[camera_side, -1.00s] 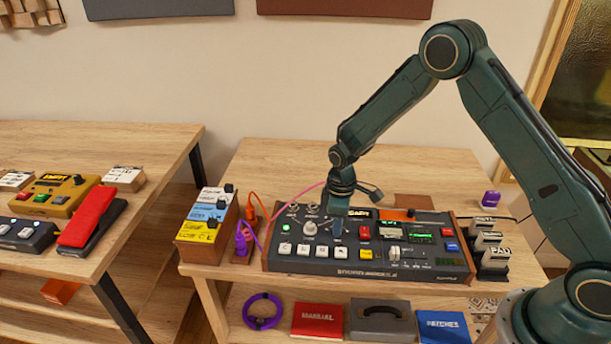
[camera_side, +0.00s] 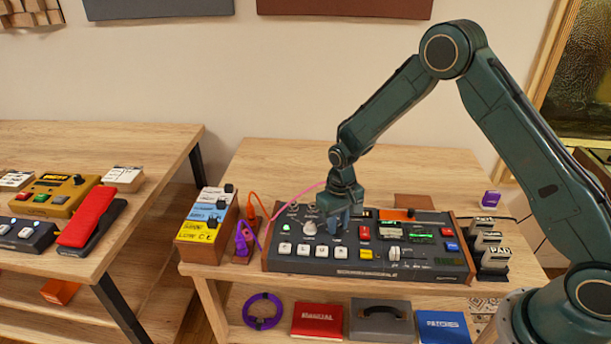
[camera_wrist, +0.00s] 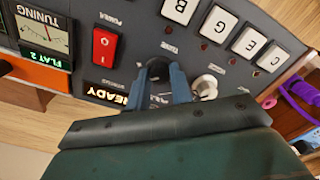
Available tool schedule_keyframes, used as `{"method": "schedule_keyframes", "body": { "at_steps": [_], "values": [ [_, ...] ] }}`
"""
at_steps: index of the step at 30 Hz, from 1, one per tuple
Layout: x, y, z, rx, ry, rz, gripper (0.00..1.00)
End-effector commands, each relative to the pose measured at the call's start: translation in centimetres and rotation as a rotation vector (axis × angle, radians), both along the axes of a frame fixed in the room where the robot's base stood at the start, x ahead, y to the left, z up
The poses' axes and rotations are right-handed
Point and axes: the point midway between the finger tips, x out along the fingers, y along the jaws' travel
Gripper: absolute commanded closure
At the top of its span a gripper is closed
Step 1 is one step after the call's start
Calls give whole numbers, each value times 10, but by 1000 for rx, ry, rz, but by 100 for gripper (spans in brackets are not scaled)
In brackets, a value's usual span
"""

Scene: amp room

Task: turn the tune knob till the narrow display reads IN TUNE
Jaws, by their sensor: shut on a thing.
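The console (camera_side: 300,263) stands on the wooden table in the side view. My gripper (camera_side: 338,230) points down onto its middle left part. In the wrist view my gripper (camera_wrist: 158,72) has its blue fingers on both sides of the dark tune knob (camera_wrist: 158,68), next to the TUNE label, and is shut on it. The fingers hide most of the knob, so its pointer is not clear. The narrow display (camera_wrist: 45,57) reads FLAT 2 in pale letters on green. Above it is the tuning meter (camera_wrist: 42,33) with a needle.
A white knob (camera_wrist: 205,86) sits close beside my fingers. A red power switch (camera_wrist: 105,44), a READY display (camera_wrist: 106,92) and several white lettered buttons (camera_wrist: 248,41) are near. Cables (camera_side: 258,215) and a pedal box (camera_side: 205,215) stand left of the console.

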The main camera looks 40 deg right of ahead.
Motion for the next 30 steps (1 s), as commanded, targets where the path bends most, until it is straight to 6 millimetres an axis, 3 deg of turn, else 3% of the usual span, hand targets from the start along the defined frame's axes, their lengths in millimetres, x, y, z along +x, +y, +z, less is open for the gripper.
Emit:
{"method": "schedule_keyframes", "body": {
  "at_steps": [9,24,25,28,30],
  "values": [
    [1,0,1,0,-2,-151,100],
    [1,0,1,1,-2,-178,100],
    [1,0,1,1,-2,-178,76],
    [1,0,1,0,-2,-178,56],
    [0,0,0,0,-1,-178,56]
  ]
}}
